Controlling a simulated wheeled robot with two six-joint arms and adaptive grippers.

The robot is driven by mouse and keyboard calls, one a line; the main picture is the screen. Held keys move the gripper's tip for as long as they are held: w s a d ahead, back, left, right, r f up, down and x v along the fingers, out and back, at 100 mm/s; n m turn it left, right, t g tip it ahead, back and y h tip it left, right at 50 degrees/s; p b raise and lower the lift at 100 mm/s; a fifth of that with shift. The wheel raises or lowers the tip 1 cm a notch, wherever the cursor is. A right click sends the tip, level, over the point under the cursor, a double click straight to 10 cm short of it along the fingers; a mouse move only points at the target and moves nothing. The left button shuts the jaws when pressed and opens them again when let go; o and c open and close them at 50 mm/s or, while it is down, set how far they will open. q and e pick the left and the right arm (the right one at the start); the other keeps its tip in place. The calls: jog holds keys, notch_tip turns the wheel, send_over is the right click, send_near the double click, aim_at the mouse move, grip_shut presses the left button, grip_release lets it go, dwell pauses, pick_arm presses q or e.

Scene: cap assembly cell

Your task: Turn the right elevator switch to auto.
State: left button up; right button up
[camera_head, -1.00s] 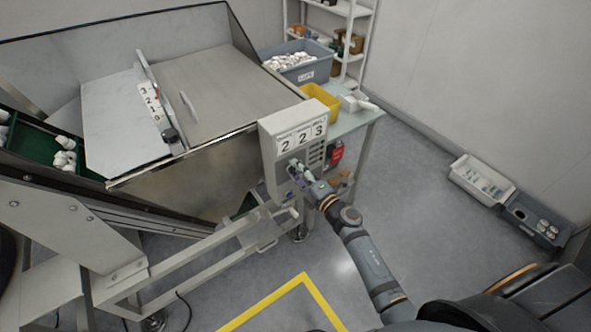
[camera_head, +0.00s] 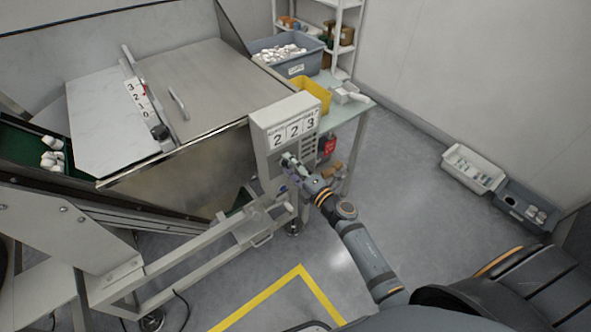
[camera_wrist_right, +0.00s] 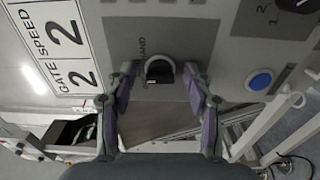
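The control box (camera_head: 256,150) stands at the front right corner of the machine. In the right wrist view, a black rotary switch (camera_wrist_right: 160,70) sits on its grey panel, with a label partly reading "HAND" beside it. The rest of that label is hidden or too small to read, and I cannot tell which position the switch points to. My right gripper (camera_head: 289,161) is at the panel face. In the right wrist view its fingers (camera_wrist_right: 159,80) are open, one on each side of the switch, with visible gaps. My left gripper is not in view.
A blue button (camera_wrist_right: 260,79) and another black knob (camera_wrist_right: 295,4) marked 1 and 2 are on the same panel. A table with a yellow bin (camera_head: 312,95) stands behind.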

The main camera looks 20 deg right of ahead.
jog(key=v, duration=1)
jog(key=shift+d+n+y, duration=0.3)
jog(key=shift+d+y, duration=0.05)
jog(key=shift+y, duration=0.05)
jog(key=s+d+f+m+g+h+p, duration=0.1)
jog(key=s+d+f+m+g+h, duration=0.2)
jog(key=f, duration=0.6)
jog(key=s+d+f+m+g+h+p, duration=0.1)
jog(key=s+d+f+m+h, duration=0.1)
jog(key=s+d+f+m, duration=0.5)
jog(key=f+m+g+h+p, duration=0.1)
jog(key=f+m+g+h, duration=0.2)
jog(key=f, duration=0.8)
jog(key=s+a+f+m+g, duration=0.1)
jog(key=s+f+m+g, duration=0.2)
jog(key=s, duration=0.6)
jog(key=s+a+f+m+g+p, duration=0.1)
jog(key=s+f+m+g, duration=0.2)
jog(key=s+f, duration=0.4)
jog(key=s+a+f+m+g, duration=0.1)
jog(key=s+f, duration=0.4)
jog(key=s, duration=0.6)
jog(key=shift+s+a+m+g, duration=0.25)
jog(key=shift+s+m+g, duration=0.15)
jog(key=shift+m+g, duration=0.65)
